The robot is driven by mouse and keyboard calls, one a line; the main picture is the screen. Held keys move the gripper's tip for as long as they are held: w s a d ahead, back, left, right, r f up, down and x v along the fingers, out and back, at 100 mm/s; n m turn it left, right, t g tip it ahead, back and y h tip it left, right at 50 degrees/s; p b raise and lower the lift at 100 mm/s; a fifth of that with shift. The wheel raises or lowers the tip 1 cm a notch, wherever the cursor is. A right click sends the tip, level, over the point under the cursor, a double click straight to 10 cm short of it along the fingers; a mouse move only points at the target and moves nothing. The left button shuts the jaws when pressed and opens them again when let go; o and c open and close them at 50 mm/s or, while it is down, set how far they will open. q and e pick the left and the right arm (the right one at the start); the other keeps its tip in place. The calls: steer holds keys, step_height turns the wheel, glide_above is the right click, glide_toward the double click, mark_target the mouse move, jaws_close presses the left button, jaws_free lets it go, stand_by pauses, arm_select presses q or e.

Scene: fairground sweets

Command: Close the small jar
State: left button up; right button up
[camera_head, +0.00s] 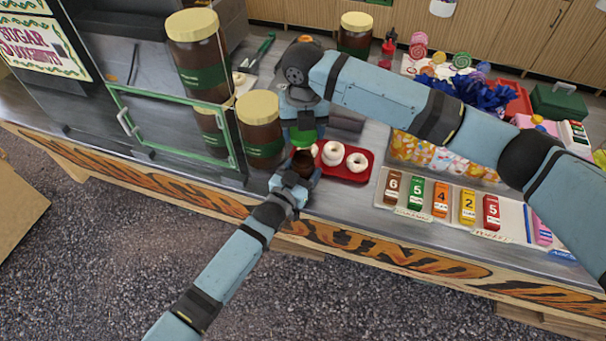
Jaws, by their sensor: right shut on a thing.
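A small dark brown jar (302,161) with an open top stands near the counter's front edge, left of the red tray. My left gripper (298,176) is at the jar's near side. Its fingers are too small and hidden to tell whether they grip it. My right gripper (303,124) points down above the jar, shut on a green lid (303,138). The lid is just above and behind the jar's mouth; I cannot tell whether they touch.
A red tray (368,174) with white-iced doughnuts (356,162) is close on the right. A large brown jar with a cream lid (258,106) stands close on the left, beside a green-framed glass case (170,130). Numbered boxes (440,200) line the counter's front right.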

mark_target(301, 157)
arm_select(q)
steer(key=c, duration=0.7)
arm_select(e)
steer(key=shift+f, duration=2.5)
steer(key=shift+f, duration=0.9)
steer(key=shift+f, duration=0.6)
arm_select(q)
jaws_close()
arm_select(e)
steer(key=m, duration=0.7)
steer(key=shift+a, duration=0.2)
steer(key=m, duration=0.6)
steer(key=shift+w+m, duration=0.15)
steer(key=shift+m, duration=0.15)
